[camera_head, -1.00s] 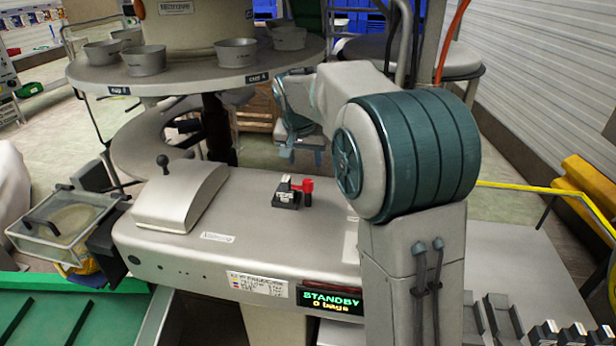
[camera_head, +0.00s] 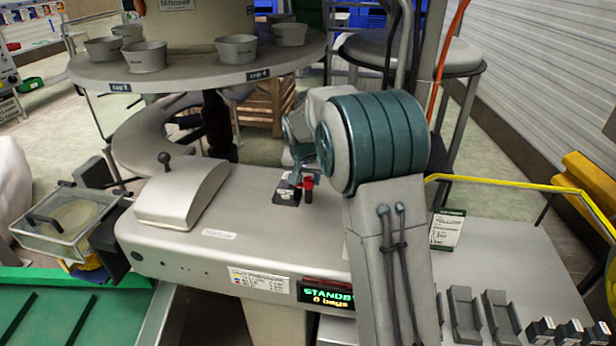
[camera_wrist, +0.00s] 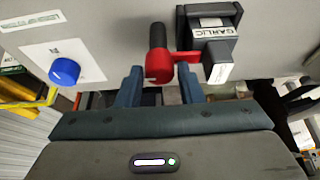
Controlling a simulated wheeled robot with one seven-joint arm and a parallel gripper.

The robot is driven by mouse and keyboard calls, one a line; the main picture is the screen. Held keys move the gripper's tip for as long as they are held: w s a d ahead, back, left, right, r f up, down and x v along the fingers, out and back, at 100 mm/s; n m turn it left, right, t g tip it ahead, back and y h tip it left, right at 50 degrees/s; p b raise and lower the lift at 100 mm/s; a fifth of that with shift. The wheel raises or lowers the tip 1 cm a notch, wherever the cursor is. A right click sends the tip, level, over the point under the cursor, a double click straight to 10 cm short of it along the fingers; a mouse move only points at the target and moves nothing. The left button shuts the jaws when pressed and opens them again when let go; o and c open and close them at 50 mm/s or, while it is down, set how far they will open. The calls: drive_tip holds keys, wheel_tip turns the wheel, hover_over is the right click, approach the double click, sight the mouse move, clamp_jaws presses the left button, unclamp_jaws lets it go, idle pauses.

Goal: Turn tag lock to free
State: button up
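A red lever (camera_wrist: 158,66) with a black grip stands on the grey machine top, and its red arm reaches toward a black tag holder (camera_wrist: 208,30) marked GARLIC. A white tag piece (camera_wrist: 220,72) sticks out of the holder. The red lever (camera_head: 308,185) and holder (camera_head: 287,192) also show in the head view, partly covered by my gripper (camera_head: 297,172). In the wrist view my gripper (camera_wrist: 160,82) is open, with one finger on each side of the red lever and a visible gap to it. No lock or free marking is readable.
A blue knob (camera_wrist: 64,71) sits on a white plate left of the lever in the wrist view. In the head view, a sloped metal cover (camera_head: 182,195) with a black ball handle is to the left. A display (camera_head: 326,296) reads STANDBY, 0 bags.

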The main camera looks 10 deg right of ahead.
drive_tip(key=c, duration=0.5)
drive_tip(key=shift+n, duration=0.3)
drive_tip(key=n+y, duration=0.1)
drive_tip(key=n, duration=0.2)
drive_tip(key=shift+d+n+y+b, duration=0.25)
drive_tip(key=shift+n+y+b, duration=0.05)
drive_tip(key=shift+y+b, duration=0.1)
drive_tip(key=n+y, duration=0.1)
drive_tip(key=n, duration=0.2)
drive_tip(key=shift+n, duration=0.3)
drive_tip(key=n+y, duration=0.1)
drive_tip(key=n, duration=0.1)
drive_tip(key=n+g+y, duration=0.1)
drive_tip(key=n, duration=0.2)
drive_tip(key=shift+w+d, duration=0.1)
drive_tip(key=shift+d, duration=0.05)
drive_tip(key=shift+n+g+y+p, duration=0.2)
drive_tip(key=shift+n+g+y, duration=0.15)
drive_tip(key=shift+n, duration=0.9)
drive_tip(key=shift+n+g+y+p, duration=0.15)
drive_tip(key=shift+n+g+y, duration=0.15)
drive_tip(key=shift+n, duration=0.95)
